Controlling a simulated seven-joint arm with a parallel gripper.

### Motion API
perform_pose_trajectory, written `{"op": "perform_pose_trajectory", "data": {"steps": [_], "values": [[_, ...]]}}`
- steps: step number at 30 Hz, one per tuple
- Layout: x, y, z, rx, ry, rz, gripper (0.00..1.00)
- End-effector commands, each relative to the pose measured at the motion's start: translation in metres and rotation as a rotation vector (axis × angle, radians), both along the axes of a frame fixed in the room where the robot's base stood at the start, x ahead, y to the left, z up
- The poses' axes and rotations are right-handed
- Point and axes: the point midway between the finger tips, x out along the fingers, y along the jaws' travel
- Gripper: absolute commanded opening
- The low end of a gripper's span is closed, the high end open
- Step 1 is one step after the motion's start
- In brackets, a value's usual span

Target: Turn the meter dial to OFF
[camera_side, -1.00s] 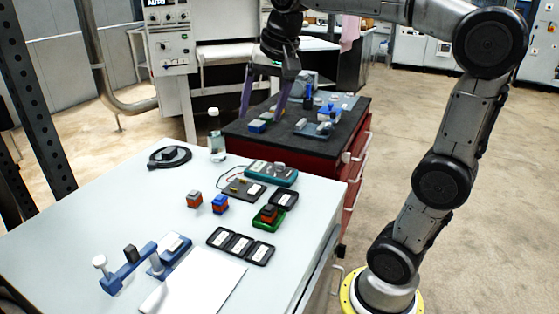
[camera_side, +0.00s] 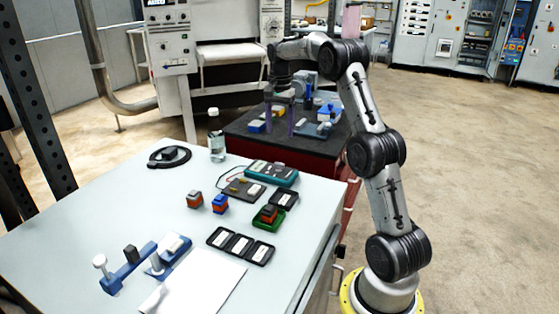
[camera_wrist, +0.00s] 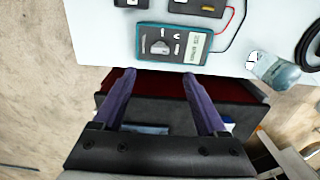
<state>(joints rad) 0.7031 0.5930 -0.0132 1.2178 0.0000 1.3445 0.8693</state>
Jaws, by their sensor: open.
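The meter (camera_side: 272,173) is a teal box with a dark face on the far edge of the white table. In the wrist view the meter (camera_wrist: 147,35) shows at top centre, with a grey dial (camera_wrist: 160,47) and a display with print (camera_wrist: 196,43). I cannot tell which mark the dial points at. My gripper (camera_side: 280,129) has two long purple fingers pointing down over the dark cart, behind the meter. In the wrist view my gripper (camera_wrist: 159,75) is open and empty, its fingertips apart from the meter.
The dark-topped red cart (camera_side: 262,142) holds several small parts. A bottle (camera_side: 217,145) and a coiled black cable (camera_side: 169,157) are left of the meter. Small blocks, black trays (camera_side: 240,245) and a blue fixture (camera_side: 128,270) lie nearer. The table's left part is clear.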

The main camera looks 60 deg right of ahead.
Motion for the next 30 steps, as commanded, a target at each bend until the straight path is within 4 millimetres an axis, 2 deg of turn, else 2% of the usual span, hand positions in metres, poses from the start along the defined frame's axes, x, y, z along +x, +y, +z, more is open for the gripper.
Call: {"op": "perform_pose_trajectory", "data": {"steps": [9, 15, 21, 30], "values": [[-0.001, 0.002, -0.062, 0.003, 0.004, 0.002, 0.75], [-0.001, 0.002, -0.096, 0.002, 0.002, 0.002, 0.75], [0.000, 0.001, -0.116, 0.001, 0.001, 0.002, 0.75], [0.000, 0.001, -0.120, 0.000, 0.000, 0.002, 0.75]]}}
